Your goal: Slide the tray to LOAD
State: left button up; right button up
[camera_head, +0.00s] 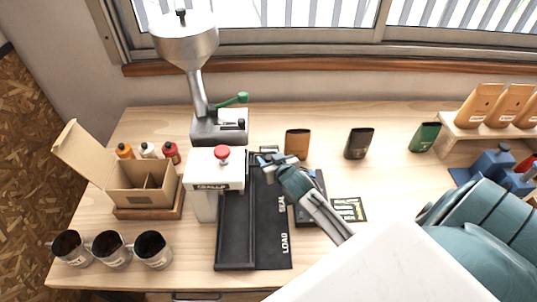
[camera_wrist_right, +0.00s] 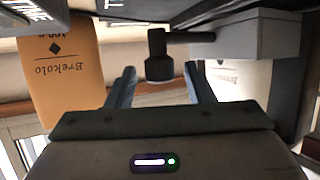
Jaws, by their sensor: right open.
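A long black track (camera_head: 235,235) runs front to back on the bench, with LOAD printed near its front and SEAL farther back. My right gripper (camera_head: 268,160) is over its back part, beside the white press, and hides what lies there, so I cannot make out the tray clearly in the head view. In the right wrist view a dark knob (camera_wrist_right: 158,62) on a short bar from a grey block (camera_wrist_right: 245,36) shows between the two open fingers of the right gripper (camera_wrist_right: 162,86). I cannot tell if the fingers touch it. My left gripper is out of view.
The white press (camera_head: 212,172) with a red knob stands left of the track, a grinder (camera_head: 218,127) behind it. An orange pouch (camera_head: 297,144) stands close behind the gripper. An open carton (camera_head: 140,185) and several mugs (camera_head: 110,248) are at left.

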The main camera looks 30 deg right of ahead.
jog(key=shift+w+f, duration=0.2)
jog(key=shift+w, duration=0.35)
jog(key=shift+c, duration=0.7)
grip_shut()
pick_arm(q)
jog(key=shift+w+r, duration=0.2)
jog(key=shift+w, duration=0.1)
pick_arm(e)
jog(key=shift+f, duration=0.1)
